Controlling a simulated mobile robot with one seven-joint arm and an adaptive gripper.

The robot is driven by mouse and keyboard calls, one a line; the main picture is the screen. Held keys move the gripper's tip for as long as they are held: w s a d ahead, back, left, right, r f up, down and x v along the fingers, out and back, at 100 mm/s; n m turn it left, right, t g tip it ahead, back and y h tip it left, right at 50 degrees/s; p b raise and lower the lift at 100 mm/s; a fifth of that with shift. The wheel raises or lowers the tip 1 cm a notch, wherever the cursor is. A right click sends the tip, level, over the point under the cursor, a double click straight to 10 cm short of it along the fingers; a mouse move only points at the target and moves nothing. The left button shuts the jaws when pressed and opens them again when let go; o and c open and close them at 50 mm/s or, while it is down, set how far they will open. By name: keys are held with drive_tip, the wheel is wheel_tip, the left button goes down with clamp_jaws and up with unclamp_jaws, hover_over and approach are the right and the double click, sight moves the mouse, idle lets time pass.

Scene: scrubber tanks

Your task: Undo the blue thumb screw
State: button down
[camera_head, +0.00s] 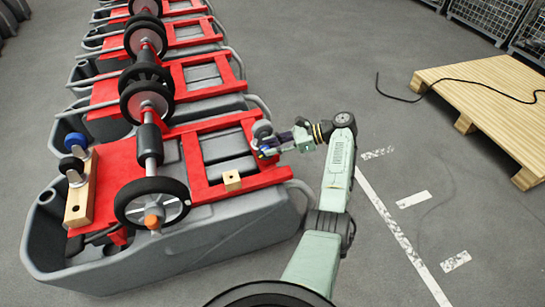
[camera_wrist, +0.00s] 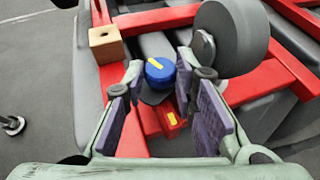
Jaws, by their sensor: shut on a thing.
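The blue thumb screw (camera_wrist: 161,70) is a round knob with a yellow mark across its top, on the red frame (camera_wrist: 150,22) of the nearest grey tank. In the wrist view my gripper (camera_wrist: 160,73) has its fingertips on either side of the knob, shut on it. In the head view my gripper (camera_head: 267,151) reaches in from the right to the frame's right side, and only a little blue shows there. The screw's shaft is hidden below the knob.
A grey wheel (camera_wrist: 238,38) stands close to the right of my fingers; a small wooden block with a hole (camera_wrist: 106,44) is on the left. A black-tyred wheel (camera_head: 152,204) and a wooden block (camera_head: 80,195) are farther left. A pallet (camera_head: 490,100) lies at right on open floor.

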drive_tip(key=shift+w+f+n+g+b, duration=0.1)
drive_tip(key=shift+f+n+g+b, duration=0.15)
drive_tip(key=shift+n+g+b, duration=0.55)
drive_tip(key=shift+w+f+n+g+b, duration=0.15)
drive_tip(key=shift+g+b, duration=0.25)
drive_tip(key=shift+b, duration=0.85)
drive_tip(key=shift+s+n+b, duration=0.1)
drive_tip(key=shift+n+b, duration=0.15)
drive_tip(key=shift+b, duration=0.05)
drive_tip(key=c, duration=1.3)
unclamp_jaws()
drive_tip(key=shift+r, duration=0.2)
drive_tip(key=shift+r+p, duration=0.1)
drive_tip(key=shift+p, duration=0.3)
